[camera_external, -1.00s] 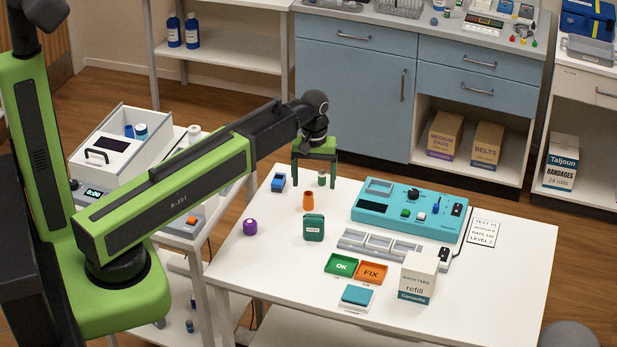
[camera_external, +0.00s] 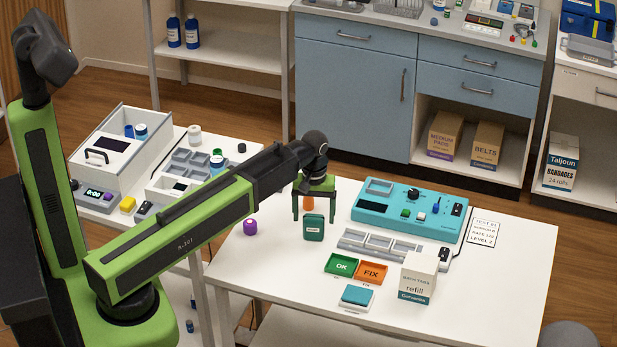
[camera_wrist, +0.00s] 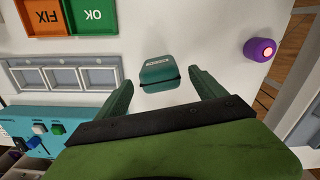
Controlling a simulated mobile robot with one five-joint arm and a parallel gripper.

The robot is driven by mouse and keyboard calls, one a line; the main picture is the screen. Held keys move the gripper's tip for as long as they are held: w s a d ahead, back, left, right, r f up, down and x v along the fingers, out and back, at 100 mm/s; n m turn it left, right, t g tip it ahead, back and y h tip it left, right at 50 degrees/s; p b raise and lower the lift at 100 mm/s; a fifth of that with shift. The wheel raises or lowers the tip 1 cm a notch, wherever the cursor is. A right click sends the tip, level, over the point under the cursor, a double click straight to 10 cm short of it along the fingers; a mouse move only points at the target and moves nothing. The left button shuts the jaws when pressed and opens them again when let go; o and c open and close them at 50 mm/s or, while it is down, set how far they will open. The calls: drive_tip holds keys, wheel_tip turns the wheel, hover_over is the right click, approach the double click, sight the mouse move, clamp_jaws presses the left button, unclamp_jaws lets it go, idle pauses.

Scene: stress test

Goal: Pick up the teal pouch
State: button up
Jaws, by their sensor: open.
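The teal pouch (camera_external: 314,228) stands on the white table, a small dark teal block with a pale label. My gripper (camera_external: 314,218) is open, with its two fingers pointing down just behind the pouch in the external view. In the wrist view the pouch (camera_wrist: 160,73) lies ahead of and between the open green fingers of my gripper (camera_wrist: 162,84), with space on both sides. I see no contact.
A purple knob-like object (camera_external: 250,227) stands left of the pouch. A grey compartment tray (camera_external: 383,245) and a teal control box (camera_external: 408,210) are to the right. Green OK (camera_external: 341,264) and orange FIX (camera_external: 371,272) trays and a white refill box (camera_external: 418,278) stand nearer the front.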

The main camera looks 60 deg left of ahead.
sight(314, 226)
wheel_tip(314, 226, down, 5)
drive_tip(key=b, duration=0.5)
drive_tip(key=shift+f, duration=0.2)
drive_tip(key=shift+r, duration=0.2)
drive_tip(key=c, duration=1.5)
drive_tip(key=shift+r, duration=0.1)
wheel_tip(314, 226, up, 5)
drive_tip(key=p, duration=0.4)
drive_tip(key=shift+f+p, duration=0.2)
drive_tip(key=shift+p, duration=0.2)
drive_tip(key=s+d+r+p, duration=0.2)
drive_tip(key=d+r+p, duration=0.4)
drive_tip(key=d, duration=0.5)
drive_tip(key=shift+d, duration=0.3)
